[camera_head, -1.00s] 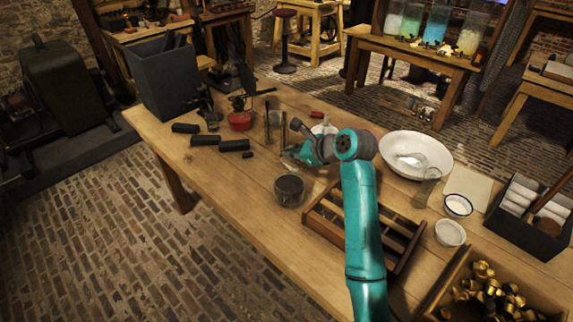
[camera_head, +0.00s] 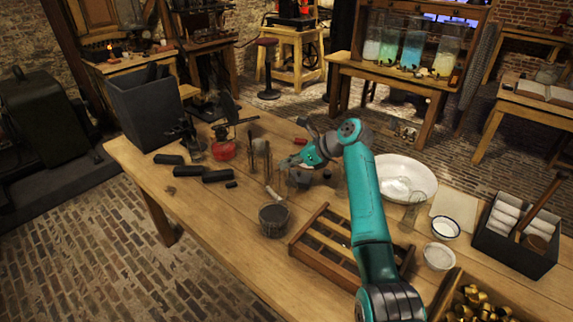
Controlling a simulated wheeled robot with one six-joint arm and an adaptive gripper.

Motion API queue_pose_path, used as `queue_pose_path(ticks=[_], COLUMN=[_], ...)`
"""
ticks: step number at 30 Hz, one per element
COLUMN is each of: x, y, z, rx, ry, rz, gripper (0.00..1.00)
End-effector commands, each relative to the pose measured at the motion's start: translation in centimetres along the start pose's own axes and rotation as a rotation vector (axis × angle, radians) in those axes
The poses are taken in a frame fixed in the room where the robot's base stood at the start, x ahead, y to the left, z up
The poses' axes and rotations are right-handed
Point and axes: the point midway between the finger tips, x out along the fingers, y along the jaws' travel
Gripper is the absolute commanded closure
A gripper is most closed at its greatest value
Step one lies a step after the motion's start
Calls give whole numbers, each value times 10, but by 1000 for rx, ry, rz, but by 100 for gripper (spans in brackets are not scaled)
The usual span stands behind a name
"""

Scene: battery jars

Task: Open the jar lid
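A clear glass jar (camera_head: 412,212) stands right of my arm, beside the white basin (camera_head: 381,166). I cannot make out a jar lid; my arm hides part of the table.
A slatted wooden rack (camera_head: 309,256) lies under my forearm. A red burner (camera_head: 224,150), black cylinders (camera_head: 217,176) and a dark bin (camera_head: 152,106) are at left. Brass parts (camera_head: 474,302) fill a crate at lower right. The front left tabletop is fairly clear.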

Motion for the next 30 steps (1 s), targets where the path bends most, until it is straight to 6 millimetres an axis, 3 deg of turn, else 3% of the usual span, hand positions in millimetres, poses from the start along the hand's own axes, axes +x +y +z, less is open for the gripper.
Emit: queue_pose_path(ticks=[13, 15, 17, 26, 30], x=[2, 2, 1, 0, -10], y=[0, 0, 0, -1, -2], z=[-2, -2, -2, -1, -1], rx=[1, 1, 1, 0, 1], ry=[3, 3, 2, 1, 0], rz=[1, 1, 1, 0, -2], gripper=[100, 80, 69, 69, 69])
